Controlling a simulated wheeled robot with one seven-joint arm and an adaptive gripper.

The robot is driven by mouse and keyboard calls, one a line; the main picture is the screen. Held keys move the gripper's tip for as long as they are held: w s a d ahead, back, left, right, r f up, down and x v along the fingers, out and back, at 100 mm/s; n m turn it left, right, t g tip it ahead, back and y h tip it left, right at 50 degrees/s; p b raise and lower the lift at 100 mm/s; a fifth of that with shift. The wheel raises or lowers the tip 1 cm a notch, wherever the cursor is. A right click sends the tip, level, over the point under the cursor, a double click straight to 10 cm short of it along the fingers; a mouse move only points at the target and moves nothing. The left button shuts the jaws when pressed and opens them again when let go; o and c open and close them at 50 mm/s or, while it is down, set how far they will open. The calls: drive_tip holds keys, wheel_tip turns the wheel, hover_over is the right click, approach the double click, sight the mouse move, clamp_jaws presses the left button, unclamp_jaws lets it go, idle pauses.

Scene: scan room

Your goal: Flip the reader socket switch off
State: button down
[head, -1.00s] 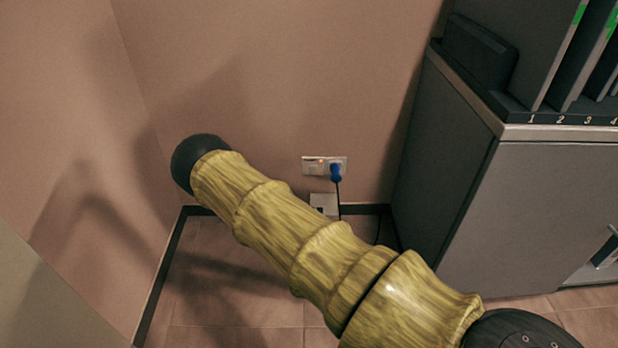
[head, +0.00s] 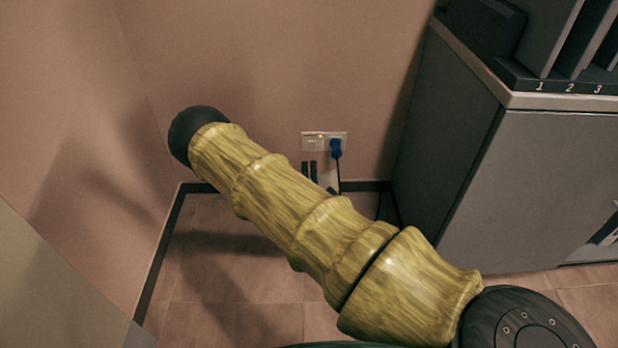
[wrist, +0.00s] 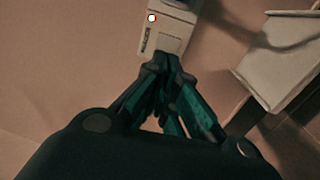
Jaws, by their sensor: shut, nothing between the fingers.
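The reader socket (head: 311,144) is a pale plate low on the wall, with a blue plug (head: 336,149) in its right side. A small orange light (head: 320,136) glows near its top. In the wrist view the socket (wrist: 170,34) is at the top centre, with a bright light (wrist: 151,18) and a dark marking on its left edge. My gripper (head: 309,168) shows as dark fingertips just below the socket, beside my arm. In the wrist view my gripper (wrist: 163,68) is shut and empty, its tips at the socket's lower edge. I cannot tell whether they touch. The switch's position is unclear.
A black cord hangs from the plug. A grey cabinet (head: 540,190) stands to the right. The left wall is close.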

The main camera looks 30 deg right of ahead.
sight(309, 143)
drive_tip(key=b+x, duration=0.3)
drive_tip(key=x, duration=0.4)
drive_tip(key=shift+w+d+b, duration=0.15)
drive_tip(key=shift+w+b, duration=0.05)
drive_tip(key=shift+b, duration=0.1)
drive_tip(key=shift+w+d+r, duration=0.15)
drive_tip(key=shift+w+d, duration=0.2)
drive_tip(key=shift+w, duration=0.2)
drive_tip(key=shift+r, duration=0.1)
